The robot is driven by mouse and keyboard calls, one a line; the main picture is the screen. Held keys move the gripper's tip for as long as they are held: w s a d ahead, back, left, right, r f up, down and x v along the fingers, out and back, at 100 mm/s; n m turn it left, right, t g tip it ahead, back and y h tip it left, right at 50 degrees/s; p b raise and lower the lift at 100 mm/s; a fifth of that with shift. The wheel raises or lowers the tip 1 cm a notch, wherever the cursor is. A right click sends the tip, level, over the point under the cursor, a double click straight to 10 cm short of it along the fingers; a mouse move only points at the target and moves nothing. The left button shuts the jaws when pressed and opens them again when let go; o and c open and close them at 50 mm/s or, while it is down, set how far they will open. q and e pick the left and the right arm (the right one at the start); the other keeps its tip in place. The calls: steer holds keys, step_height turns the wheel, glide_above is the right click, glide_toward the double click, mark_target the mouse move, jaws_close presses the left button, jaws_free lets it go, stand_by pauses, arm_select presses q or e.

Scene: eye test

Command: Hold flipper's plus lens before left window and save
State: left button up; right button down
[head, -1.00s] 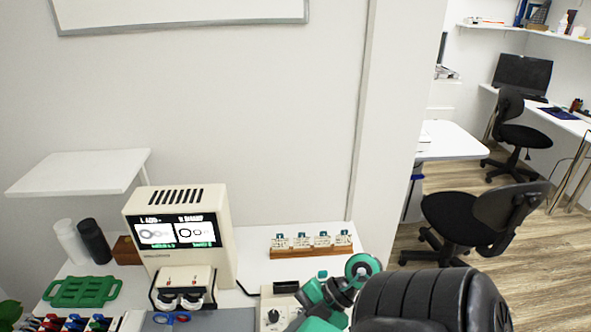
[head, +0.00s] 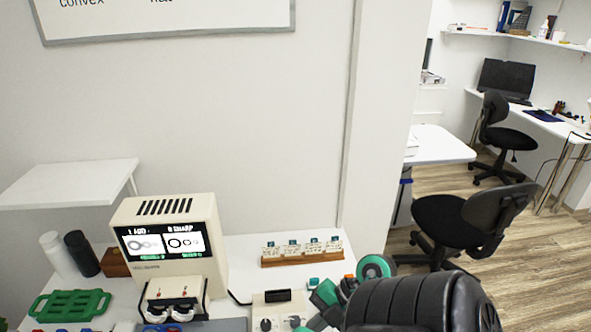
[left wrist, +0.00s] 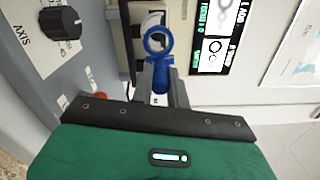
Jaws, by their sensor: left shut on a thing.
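The cream test machine (head: 168,225) stands on the table with a lit two-part screen (head: 162,242). Two windows sit side by side below it, left (head: 155,314) and right (head: 183,314). My left gripper (left wrist: 158,82) is shut on the blue flipper (left wrist: 160,66). One open blue ring (left wrist: 147,42) stands over the dark window housing. I cannot tell which window it lines up with, nor read a plus mark. In the head view, only a bit of blue flipper (head: 160,328) shows at the bottom edge. My right arm's green and black links show at lower right; its fingertips are not visible.
An AXIS knob (left wrist: 60,22) and an orange button (left wrist: 97,97) are on the grey panel. A wooden rack (head: 302,258) of small cards stands at the back right. A green holder (head: 70,306) and bottles (head: 82,254) are left. A cream control box (head: 278,305) is near my right arm.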

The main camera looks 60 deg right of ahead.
steer(key=shift+f, duration=3.35)
steer(key=shift+f, duration=0.4)
steer(key=shift+f, duration=0.35)
steer(key=shift+r, duration=0.8)
steer(key=shift+r, duration=0.1)
steer(key=shift+r, duration=2.4)
